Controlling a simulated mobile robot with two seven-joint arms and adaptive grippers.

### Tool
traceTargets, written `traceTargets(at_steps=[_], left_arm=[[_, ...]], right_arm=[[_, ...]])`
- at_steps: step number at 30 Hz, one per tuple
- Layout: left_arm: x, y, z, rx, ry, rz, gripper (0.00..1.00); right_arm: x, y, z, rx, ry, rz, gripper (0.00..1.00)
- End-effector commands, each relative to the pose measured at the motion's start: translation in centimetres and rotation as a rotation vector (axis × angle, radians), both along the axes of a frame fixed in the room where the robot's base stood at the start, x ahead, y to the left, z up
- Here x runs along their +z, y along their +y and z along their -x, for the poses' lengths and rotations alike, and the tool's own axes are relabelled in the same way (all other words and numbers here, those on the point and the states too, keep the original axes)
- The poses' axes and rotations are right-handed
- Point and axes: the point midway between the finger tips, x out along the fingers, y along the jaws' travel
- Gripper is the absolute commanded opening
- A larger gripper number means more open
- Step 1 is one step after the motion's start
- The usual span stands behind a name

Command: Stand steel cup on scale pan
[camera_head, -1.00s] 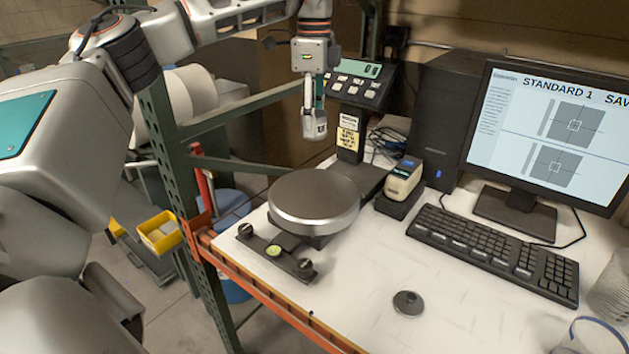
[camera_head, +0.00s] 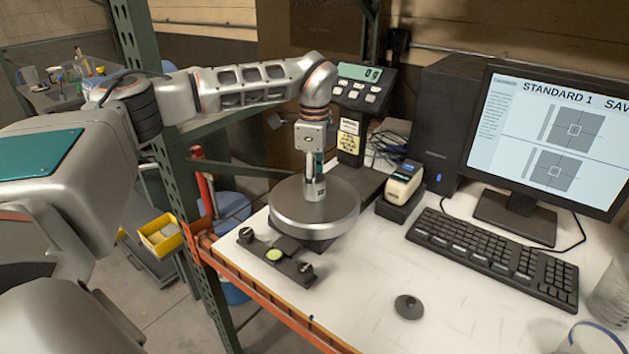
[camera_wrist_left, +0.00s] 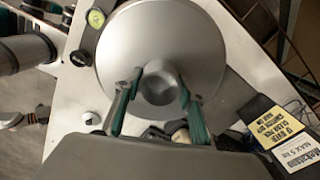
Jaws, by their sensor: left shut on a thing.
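The steel cup (camera_head: 315,190) is a small silver cylinder at the middle of the round scale pan (camera_head: 290,216). My left gripper (camera_head: 314,178) is shut on the cup from above and holds it upright. In the left wrist view the cup (camera_wrist_left: 159,86) sits between the two green-sided fingers (camera_wrist_left: 158,100), over the grey pan (camera_wrist_left: 125,45). The cup's base appears to be at the pan's surface; whether it bears its weight there I cannot tell. The scale's display (camera_head: 360,73) stands behind the pan. My right gripper is not in view.
A small label printer (camera_head: 404,184) stands right of the scale. A keyboard (camera_head: 490,255) and monitor (camera_head: 550,135) fill the right side. A dark round lid (camera_head: 408,306) lies on the white bench. The orange bench edge (camera_head: 270,300) runs along the front left.

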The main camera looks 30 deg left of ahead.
Motion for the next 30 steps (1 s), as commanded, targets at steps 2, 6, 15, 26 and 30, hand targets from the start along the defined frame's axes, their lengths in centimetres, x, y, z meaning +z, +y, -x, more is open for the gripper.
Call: traceTargets(at_steps=[2,6,15,26,30], left_arm=[[0.0,0.0,-0.1,0.000,-0.003,0.001,0.13],[0.1,0.0,-0.1,0.000,-0.003,0.001,0.13],[-0.2,0.0,-0.1,0.000,-0.002,0.000,0.56],[0.4,0.0,-0.1,0.000,-0.003,0.000,0.56],[2.3,-0.1,-0.1,0.001,-0.006,0.000,0.56]], right_arm=[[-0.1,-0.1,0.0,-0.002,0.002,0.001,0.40],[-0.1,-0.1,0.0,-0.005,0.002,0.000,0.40],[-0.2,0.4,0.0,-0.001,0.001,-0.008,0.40],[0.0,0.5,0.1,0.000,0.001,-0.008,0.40],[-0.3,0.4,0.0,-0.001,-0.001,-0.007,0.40]])
